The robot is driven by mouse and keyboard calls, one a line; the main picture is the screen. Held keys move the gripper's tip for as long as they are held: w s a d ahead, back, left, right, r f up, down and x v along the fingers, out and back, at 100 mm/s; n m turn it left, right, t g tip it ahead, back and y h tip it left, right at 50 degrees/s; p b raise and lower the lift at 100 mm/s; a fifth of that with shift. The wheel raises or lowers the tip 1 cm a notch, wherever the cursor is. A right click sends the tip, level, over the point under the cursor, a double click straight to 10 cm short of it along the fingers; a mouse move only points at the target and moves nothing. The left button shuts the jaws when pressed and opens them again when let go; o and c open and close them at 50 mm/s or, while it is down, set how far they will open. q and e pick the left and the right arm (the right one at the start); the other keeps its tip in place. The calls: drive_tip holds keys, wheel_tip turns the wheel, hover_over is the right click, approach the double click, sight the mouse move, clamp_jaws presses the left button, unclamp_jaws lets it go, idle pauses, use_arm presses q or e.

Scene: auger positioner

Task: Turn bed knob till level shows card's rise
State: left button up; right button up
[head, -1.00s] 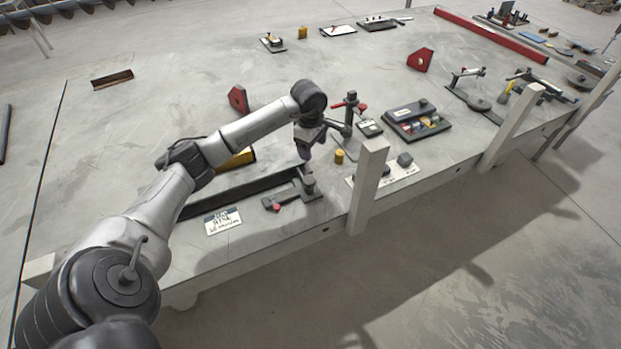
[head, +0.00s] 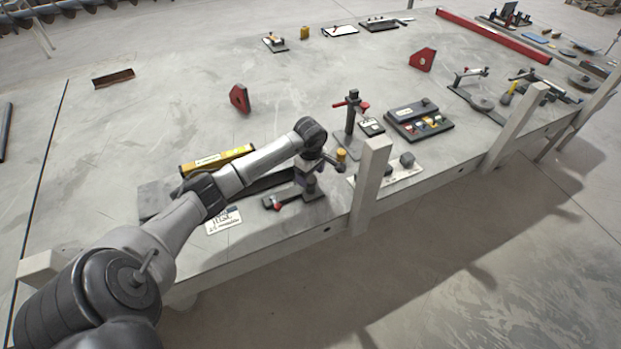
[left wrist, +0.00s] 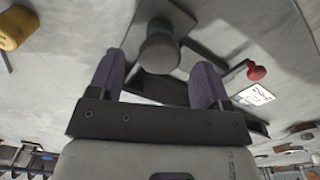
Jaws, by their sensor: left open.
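The grey bed knob (left wrist: 160,48) stands on a dark base in the left wrist view, ahead of my fingertips. In the head view the knob (head: 310,187) is partly hidden below my wrist. My left gripper (left wrist: 158,68) is open, with one purple finger on each side of the knob; I cannot tell whether they touch it. The dark bed (head: 275,181) runs left from the knob, partly behind my arm. The yellow level (head: 217,160) lies along its far side, its vial too small to read. The white card (head: 223,221) lies in front of my arm; its figures are unreadable. My right gripper is not in view.
A dark clamp with a red knob (head: 277,206) lies just in front of the bed knob. A yellow cylinder (head: 341,155) and a stand with red handles (head: 351,108) are behind to the right. A pale post (head: 370,185) rises at the table's front edge.

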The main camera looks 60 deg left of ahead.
use_arm(q)
drive_tip(key=shift+f, duration=0.95)
drive_tip(key=c, duration=0.9)
